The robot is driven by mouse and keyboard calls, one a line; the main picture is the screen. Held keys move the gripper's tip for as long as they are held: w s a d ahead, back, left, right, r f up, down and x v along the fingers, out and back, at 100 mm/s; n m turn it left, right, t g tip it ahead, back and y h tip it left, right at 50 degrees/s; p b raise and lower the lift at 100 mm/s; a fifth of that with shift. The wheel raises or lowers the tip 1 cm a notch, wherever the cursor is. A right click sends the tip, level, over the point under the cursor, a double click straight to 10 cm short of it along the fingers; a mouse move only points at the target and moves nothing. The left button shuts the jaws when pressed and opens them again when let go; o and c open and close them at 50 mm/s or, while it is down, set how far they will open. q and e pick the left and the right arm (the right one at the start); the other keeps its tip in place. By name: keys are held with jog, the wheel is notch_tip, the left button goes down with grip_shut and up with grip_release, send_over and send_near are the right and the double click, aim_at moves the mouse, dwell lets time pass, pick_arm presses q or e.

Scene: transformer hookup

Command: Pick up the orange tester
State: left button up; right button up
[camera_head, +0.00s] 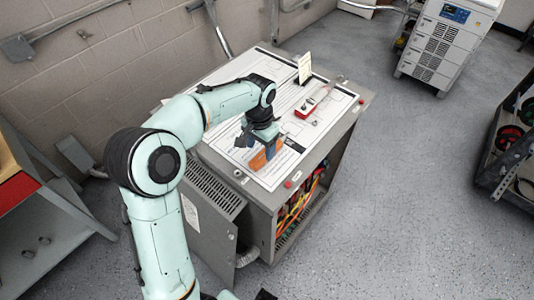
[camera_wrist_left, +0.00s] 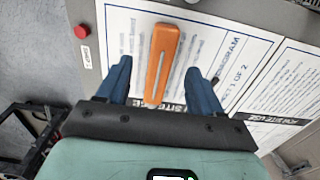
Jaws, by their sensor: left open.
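The orange tester (camera_wrist_left: 162,62) lies between the two blue fingers of my left gripper (camera_wrist_left: 160,85) in the left wrist view. The fingers are apart, with a gap on each side of the tester. In the head view the orange tester (camera_head: 259,160) shows beside my left gripper (camera_head: 258,146) near the front edge of the cabinet top, partly hidden by the fingers. It is over a white diagram sheet (camera_wrist_left: 240,50). My right gripper is not clearly in view.
The grey cabinet (camera_head: 257,213) has an open front with coloured wires inside. A red and white device (camera_head: 306,107) and a small upright card (camera_head: 305,67) are on its top. Red knobs (camera_head: 288,184) sit at the top's edge. A dark cart (camera_head: 508,150) stands at right.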

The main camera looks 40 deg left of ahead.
aim_at(261, 156)
pick_arm(q)
jog(key=f, duration=0.4)
jog(key=shift+w+a+f, duration=0.1)
jog(key=shift+w+f, duration=0.2)
jog(key=shift+f, duration=0.1)
pick_arm(e)
jog(key=shift+f, duration=0.1)
pick_arm(q)
jog(key=c, duration=1.1)
jog(key=shift+c, duration=0.2)
